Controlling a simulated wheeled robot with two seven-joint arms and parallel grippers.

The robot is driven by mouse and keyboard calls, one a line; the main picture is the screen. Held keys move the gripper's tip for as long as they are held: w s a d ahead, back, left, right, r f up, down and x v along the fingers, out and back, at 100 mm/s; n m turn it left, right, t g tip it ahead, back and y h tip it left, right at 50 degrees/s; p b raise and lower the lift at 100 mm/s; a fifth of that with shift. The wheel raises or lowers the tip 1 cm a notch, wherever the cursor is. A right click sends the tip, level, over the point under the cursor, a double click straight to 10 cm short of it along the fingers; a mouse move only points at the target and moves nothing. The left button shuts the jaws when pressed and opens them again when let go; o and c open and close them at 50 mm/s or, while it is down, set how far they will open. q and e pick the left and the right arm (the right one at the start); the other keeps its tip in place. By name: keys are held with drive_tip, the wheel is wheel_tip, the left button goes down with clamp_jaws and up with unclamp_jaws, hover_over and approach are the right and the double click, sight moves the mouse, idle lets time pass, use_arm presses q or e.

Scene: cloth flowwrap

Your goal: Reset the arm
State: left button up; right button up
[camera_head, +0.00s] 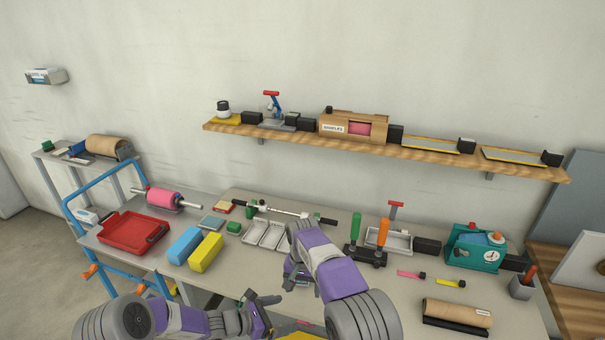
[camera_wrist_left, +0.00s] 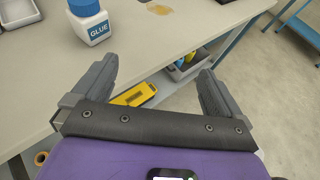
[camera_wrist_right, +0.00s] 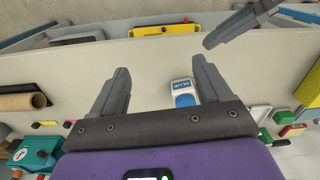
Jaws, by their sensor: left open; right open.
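My left gripper (camera_head: 263,303) is open and empty at the table's front edge in the head view. In the left wrist view its two fingers (camera_wrist_left: 157,68) are spread beyond the table edge, with nothing between them. My right gripper (camera_head: 298,280) points down over the middle of the table, close to the left one. In the right wrist view its fingers (camera_wrist_right: 160,70) are spread apart. A white glue bottle with a blue label (camera_wrist_right: 183,93) shows between them, apparently on the table and not gripped; it also shows in the left wrist view (camera_wrist_left: 90,22).
A blue block (camera_head: 183,244) and a yellow block (camera_head: 206,252) lie left of the grippers, near a red tray (camera_head: 130,232). Green- and orange-handled tools (camera_head: 366,240), a teal device (camera_head: 474,250) and a brown roll (camera_head: 457,313) stand right. A wooden shelf (camera_head: 290,137) runs above.

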drive_tip(key=s+d+f+y, duration=0.1)
drive_tip(key=s+d+f, duration=0.4)
drive_tip(key=f, duration=0.5)
drive_tip(key=s+d+f+y, duration=0.1)
drive_tip(key=s+d+f, duration=0.35)
drive_tip(key=f, duration=0.55)
use_arm(q)
drive_tip(key=s+a+f+m+g+y, duration=0.1)
drive_tip(key=s+f+m+g+y, duration=0.1)
drive_tip(key=s+f+m, duration=0.3)
drive_tip(key=s+a+f+m+g+y, duration=0.1)
drive_tip(key=s+f+m+g+y, duration=0.1)
drive_tip(key=s+f+m, duration=0.3)
drive_tip(key=s+a+f+m+g+y, duration=0.1)
drive_tip(key=s+f+m+y, duration=0.2)
drive_tip(key=s+m, duration=0.8)
drive_tip(key=s+f, duration=0.2)
drive_tip(key=s, duration=0.4)
drive_tip(key=shift+a+g+y, duration=0.15)
drive_tip(key=shift+g+y, duration=0.15)
drive_tip(key=shift+g, duration=0.1)
use_arm(e)
drive_tip(key=s+f+y, duration=0.1)
drive_tip(key=s, duration=0.9)
drive_tip(key=s+f+y, duration=0.1)
drive_tip(key=s+f, duration=0.1)
drive_tip(key=s, duration=0.9)
drive_tip(key=shift+f+t, duration=0.25)
drive_tip(key=shift+t, duration=0.05)
